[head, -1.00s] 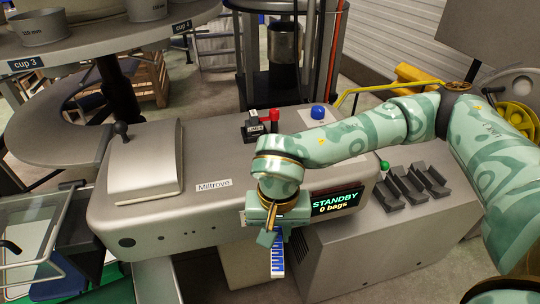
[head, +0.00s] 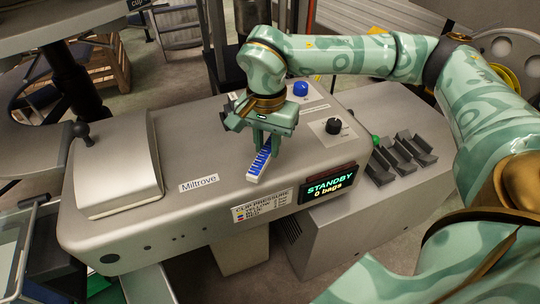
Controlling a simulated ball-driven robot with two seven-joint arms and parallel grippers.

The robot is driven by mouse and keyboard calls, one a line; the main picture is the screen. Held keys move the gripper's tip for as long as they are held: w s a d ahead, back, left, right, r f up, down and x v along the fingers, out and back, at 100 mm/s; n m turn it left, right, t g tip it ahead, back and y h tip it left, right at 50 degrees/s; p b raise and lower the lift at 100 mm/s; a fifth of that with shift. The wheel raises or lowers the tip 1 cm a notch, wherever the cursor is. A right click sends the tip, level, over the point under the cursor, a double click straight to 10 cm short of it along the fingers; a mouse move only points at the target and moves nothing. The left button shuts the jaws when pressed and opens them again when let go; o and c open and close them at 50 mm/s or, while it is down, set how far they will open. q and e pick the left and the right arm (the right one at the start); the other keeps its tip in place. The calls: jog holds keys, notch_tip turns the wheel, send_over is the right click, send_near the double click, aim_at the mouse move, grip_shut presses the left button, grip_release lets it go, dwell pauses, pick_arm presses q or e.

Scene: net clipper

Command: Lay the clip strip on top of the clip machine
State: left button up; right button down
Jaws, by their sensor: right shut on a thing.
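The clip strip (head: 260,161) is a short white bar with a row of blue clips. My right gripper (head: 262,138) points down and is shut on its far end, and the strip's near end sticks out toward the front. The strip is over the top of the clip machine (head: 215,205), a long grey rounded housing labelled Miltrove, between that label and the display. I cannot tell whether the strip touches the surface. My left gripper is not in view.
A display (head: 330,184) reads STANDBY, 0 bags. A blue button (head: 300,89) and a black knob (head: 333,126) stand on the machine top beyond the strip. A raised cover (head: 118,165) with a lever is at left. Black slotted holders (head: 402,155) are at right.

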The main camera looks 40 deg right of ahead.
aim_at(272, 165)
jog(key=shift+w+d+f, duration=0.15)
jog(key=shift+d+f, duration=0.25)
jog(key=shift+f, duration=0.05)
jog(key=f, duration=0.1)
jog(key=f+b, duration=0.1)
jog(key=f, duration=0.1)
jog(key=d+f, duration=0.1)
jog(key=shift+w+f+b, duration=0.3)
jog(key=shift+f, duration=0.05)
jog(key=shift+r, duration=0.15)
jog(key=c, duration=1.2)
grip_release()
jog(key=shift+c, duration=0.2)
notch_tip(272, 165, up, 12)
jog(key=p, duration=0.3)
jog(key=shift+p, duration=0.3)
